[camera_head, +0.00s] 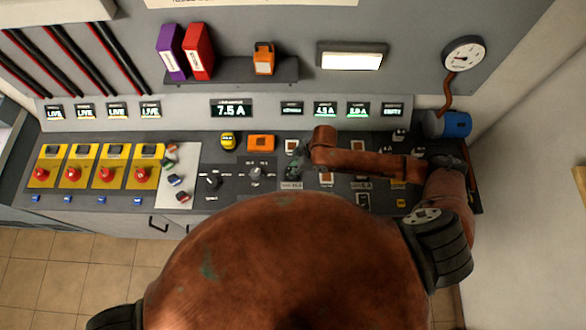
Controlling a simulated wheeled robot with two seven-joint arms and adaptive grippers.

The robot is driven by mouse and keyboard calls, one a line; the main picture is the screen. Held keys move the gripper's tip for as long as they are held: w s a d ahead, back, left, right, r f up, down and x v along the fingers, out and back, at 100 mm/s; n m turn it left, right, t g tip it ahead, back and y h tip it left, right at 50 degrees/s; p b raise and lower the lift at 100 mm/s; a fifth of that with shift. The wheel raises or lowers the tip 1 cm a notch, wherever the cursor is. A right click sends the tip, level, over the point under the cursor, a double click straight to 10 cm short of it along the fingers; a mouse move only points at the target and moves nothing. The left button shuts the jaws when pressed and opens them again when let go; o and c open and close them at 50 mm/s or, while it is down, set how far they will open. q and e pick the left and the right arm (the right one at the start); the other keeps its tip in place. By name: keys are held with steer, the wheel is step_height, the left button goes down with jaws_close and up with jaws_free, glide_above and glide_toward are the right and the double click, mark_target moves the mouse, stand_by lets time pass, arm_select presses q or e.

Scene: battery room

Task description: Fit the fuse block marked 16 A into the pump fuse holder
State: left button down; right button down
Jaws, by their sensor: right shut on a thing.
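My right arm reaches in from the right across the panel. Its gripper (295,166) is small and dark, over the left part of the fuse holder area, just above a pale label (291,185). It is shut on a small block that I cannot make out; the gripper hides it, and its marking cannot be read. Several small fuse blocks (174,181) in different colours lie on a white mat (176,200) left of the gripper. Square holders show nearby, one above the gripper (291,146) and one to its right (326,179). I cannot read which is the pump holder. My left gripper is not in view.
Yellow switch plates with red knobs (106,175) fill the left. Rotary switches (256,175) sit left of the gripper. Displays (231,109) line the back; one reads 7.5 A, the far right one EMPTY. A shelf (230,72) holds binders.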

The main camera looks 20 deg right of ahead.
mark_target(295, 168)
steer(key=shift+f, duration=0.55)
steer(key=c, duration=2)
jaws_free()
steer(key=p+v, duration=1)
steer(key=v, duration=0.1)
steer(key=shift+d, duration=0.1)
steer(key=shift+s+f, duration=0.1)
